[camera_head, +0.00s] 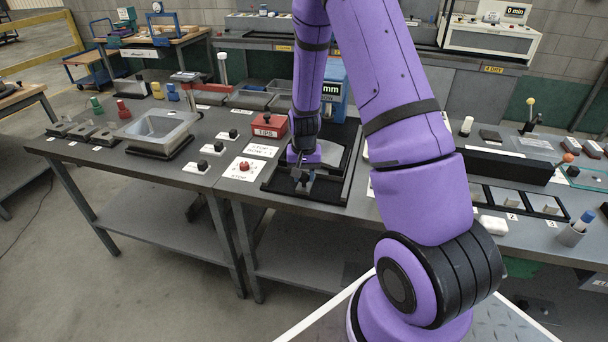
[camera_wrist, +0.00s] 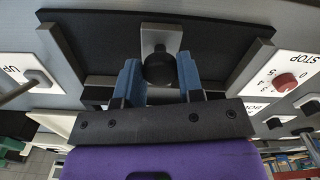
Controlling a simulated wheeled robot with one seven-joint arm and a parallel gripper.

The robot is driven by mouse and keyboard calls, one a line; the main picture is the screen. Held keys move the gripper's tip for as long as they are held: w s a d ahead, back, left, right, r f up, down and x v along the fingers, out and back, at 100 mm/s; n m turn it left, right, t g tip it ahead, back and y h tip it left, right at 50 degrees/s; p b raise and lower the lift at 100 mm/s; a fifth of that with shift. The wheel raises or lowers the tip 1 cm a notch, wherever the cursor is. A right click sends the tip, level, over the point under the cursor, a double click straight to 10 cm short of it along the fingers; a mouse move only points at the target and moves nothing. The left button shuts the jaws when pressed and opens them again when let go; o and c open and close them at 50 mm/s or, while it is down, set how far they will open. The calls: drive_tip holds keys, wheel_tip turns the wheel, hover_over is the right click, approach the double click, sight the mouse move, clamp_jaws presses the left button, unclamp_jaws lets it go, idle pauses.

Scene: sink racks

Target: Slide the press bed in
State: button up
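The press bed (camera_head: 333,158) shows in the head view as a grey plate in a black rail frame (camera_head: 333,194), in front of the blue press (camera_head: 334,92). My gripper (camera_head: 303,177) is low over the front of the bed and hides part of it. In the wrist view a black knob (camera_wrist: 159,69) stands on a light grey bracket (camera_wrist: 161,36) above a dark board (camera_wrist: 95,35) with a rail on each side. My gripper's blue fingers (camera_wrist: 159,82) are open, one on each side of the knob, with a narrow gap visible at each side.
A dial card with a red knob (camera_head: 244,166) lies left of the rails, and a red box (camera_head: 269,126) stands behind it. A grey basin (camera_head: 157,131) is farther left. A long black block (camera_head: 507,165) lies right of my arm.

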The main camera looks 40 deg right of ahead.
sight(319, 141)
clamp_jaws()
drive_tip(key=w+d, duration=0.4)
drive_tip(key=d, duration=0.1)
drive_tip(key=w+d, duration=0.3)
drive_tip(key=d, duration=0.2)
drive_tip(key=w+d, duration=0.4)
drive_tip(key=d, duration=0.1)
drive_tip(key=shift+w, duration=0.35)
drive_tip(key=shift+w+d+r, duration=0.1)
drive_tip(key=shift+w+d, duration=0.05)
drive_tip(key=shift+d, duration=0.05)
drive_tip(key=o, duration=1)
unclamp_jaws()
drive_tip(key=shift+c, duration=0.2)
wheel_tip(319, 141, up, 11)
